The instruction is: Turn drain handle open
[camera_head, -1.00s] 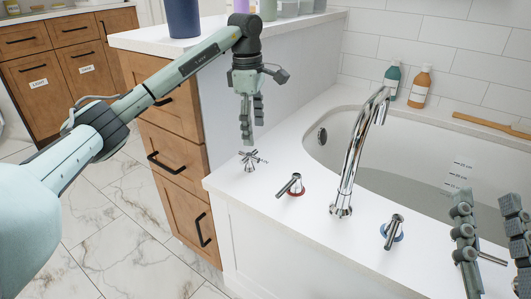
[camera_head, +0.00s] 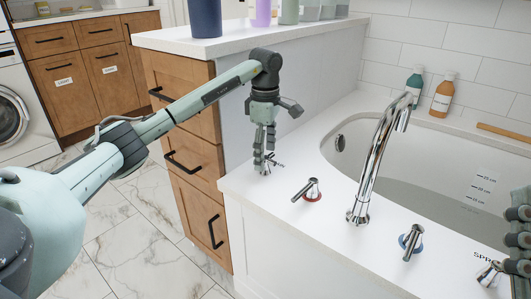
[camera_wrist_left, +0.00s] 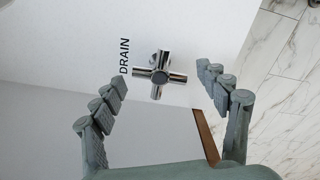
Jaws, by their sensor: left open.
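The drain handle (camera_head: 266,166) is a small chrome cross-shaped knob on the white tub deck, at the deck's near left corner. In the left wrist view the handle (camera_wrist_left: 159,76) lies beyond and between the fingertips, beside the printed word DRAIN. My left gripper (camera_head: 264,160) points down over the handle, and its fingers partly hide it in the head view. It is open, with a finger on each side in the left wrist view (camera_wrist_left: 164,85). My right gripper (camera_head: 520,235) shows only in part at the right edge.
A chrome handle with a red ring (camera_head: 309,191), a tall spout (camera_head: 372,165) and a blue-ringed handle (camera_head: 411,240) stand on the deck to the right. A wooden drawer cabinet (camera_head: 185,130) stands left. Two bottles (camera_head: 443,95) stand at the back.

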